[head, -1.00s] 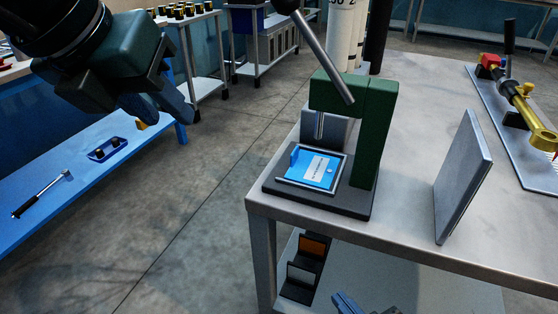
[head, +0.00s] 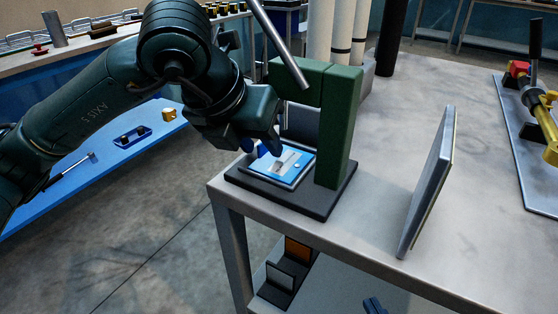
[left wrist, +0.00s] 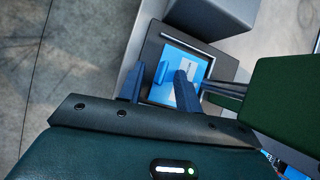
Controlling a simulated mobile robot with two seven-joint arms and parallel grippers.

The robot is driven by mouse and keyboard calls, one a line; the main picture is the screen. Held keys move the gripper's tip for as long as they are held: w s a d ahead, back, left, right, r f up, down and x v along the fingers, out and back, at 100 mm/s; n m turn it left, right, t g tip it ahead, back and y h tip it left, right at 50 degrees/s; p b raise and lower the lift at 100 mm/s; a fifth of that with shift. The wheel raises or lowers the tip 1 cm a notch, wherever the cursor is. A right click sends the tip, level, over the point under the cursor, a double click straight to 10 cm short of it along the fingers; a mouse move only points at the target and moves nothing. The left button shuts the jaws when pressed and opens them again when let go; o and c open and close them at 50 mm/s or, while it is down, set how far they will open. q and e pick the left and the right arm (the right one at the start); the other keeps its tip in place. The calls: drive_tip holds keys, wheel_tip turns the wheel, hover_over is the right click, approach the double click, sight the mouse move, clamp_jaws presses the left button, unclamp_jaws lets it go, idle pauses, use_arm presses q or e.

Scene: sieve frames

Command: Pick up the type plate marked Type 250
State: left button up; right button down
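A small whitish plate (head: 287,160), probably the type plate, lies on a blue nest (head: 299,168) on the dark base of a green press (head: 340,130). Its marking is not legible. In the left wrist view the plate (left wrist: 189,67) is partly hidden by a finger. My left gripper (head: 259,146) is over the left side of the nest, below the press head. In the left wrist view its fingers (left wrist: 158,88) are apart, with the nest's raised blue block seen between them and nothing held. My right gripper (head: 374,305) shows only as a blue tip at the bottom edge.
The press lever (head: 280,45) slants above my left gripper. A grey upright panel (head: 428,185) stands on the metal table (head: 385,120) right of the press. A tray (head: 525,150) with a yellow tool lies far right. Dark bins (head: 283,275) sit on the shelf below.

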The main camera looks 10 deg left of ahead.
use_arm(q)
clamp_jaws()
idle(0.3)
drive_tip(key=shift+r, duration=0.15)
idle(0.3)
drive_tip(key=w+a, duration=0.3)
drive_tip(key=a, duration=0.5)
drive_tip(key=w+a+p, duration=0.1)
drive_tip(key=w+a, duration=0.3)
drive_tip(key=a, duration=0.4)
drive_tip(key=shift+a, duration=0.3)
